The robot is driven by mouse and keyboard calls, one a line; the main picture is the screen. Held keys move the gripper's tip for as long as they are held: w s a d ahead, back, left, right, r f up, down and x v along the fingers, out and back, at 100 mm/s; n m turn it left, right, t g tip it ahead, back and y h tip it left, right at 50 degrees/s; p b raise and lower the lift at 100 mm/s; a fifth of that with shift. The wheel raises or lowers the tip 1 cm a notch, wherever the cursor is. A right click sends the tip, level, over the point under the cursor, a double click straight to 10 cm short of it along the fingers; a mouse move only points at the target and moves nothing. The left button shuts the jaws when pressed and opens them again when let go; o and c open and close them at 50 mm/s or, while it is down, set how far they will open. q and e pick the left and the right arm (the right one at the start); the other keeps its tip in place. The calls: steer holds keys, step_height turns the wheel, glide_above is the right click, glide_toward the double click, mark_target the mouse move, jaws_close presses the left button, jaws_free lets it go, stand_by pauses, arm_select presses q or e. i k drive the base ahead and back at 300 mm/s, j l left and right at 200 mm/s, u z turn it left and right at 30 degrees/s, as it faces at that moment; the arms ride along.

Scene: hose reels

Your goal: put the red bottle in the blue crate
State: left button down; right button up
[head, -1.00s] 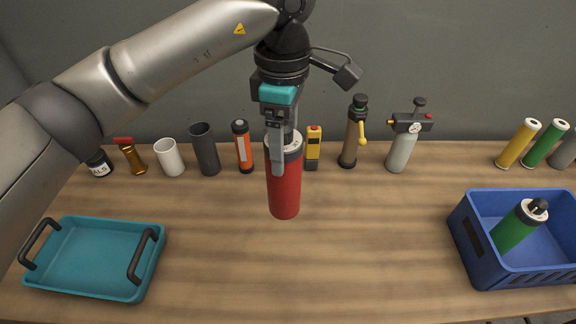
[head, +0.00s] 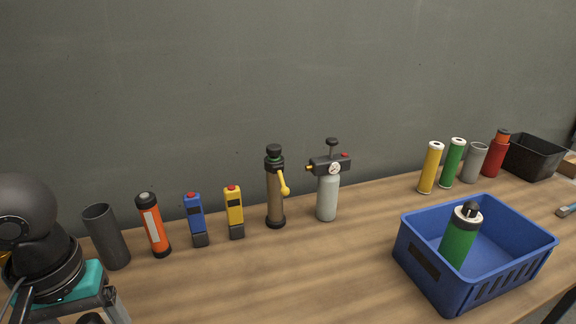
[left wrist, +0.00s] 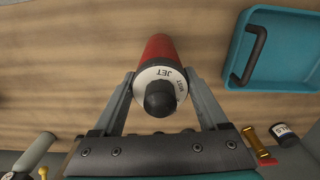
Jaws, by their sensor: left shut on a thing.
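The red bottle (left wrist: 157,48), with a white collar and black cap, is between the fingers of my left gripper (left wrist: 158,84) in the left wrist view. The gripper is shut on it near its cap end. In the head view only the wrist of that arm shows at the lower left, and the held bottle is out of frame. The blue crate (head: 425,265) stands on the table at the right, well apart from the gripper. A green bottle (head: 458,242) leans inside it, with free room to its right. My right gripper is not in view.
Along the wall stand a dark cup (head: 106,238), an orange flashlight (head: 154,226), a pump (head: 276,195) and a gauge cylinder (head: 327,196). Behind the crate are several tubes and a red canister (head: 495,157). A teal tray (left wrist: 285,50) shows in the wrist view. The table's middle is clear.

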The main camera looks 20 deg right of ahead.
mark_target(480, 257)
steer(key=k+l+z, duration=0.15)
steer(key=l+z, duration=0.2)
steer(key=l, duration=0.35)
steer(key=l+z, duration=0.3)
steer(key=l, duration=0.4)
steer(key=k, duration=0.05)
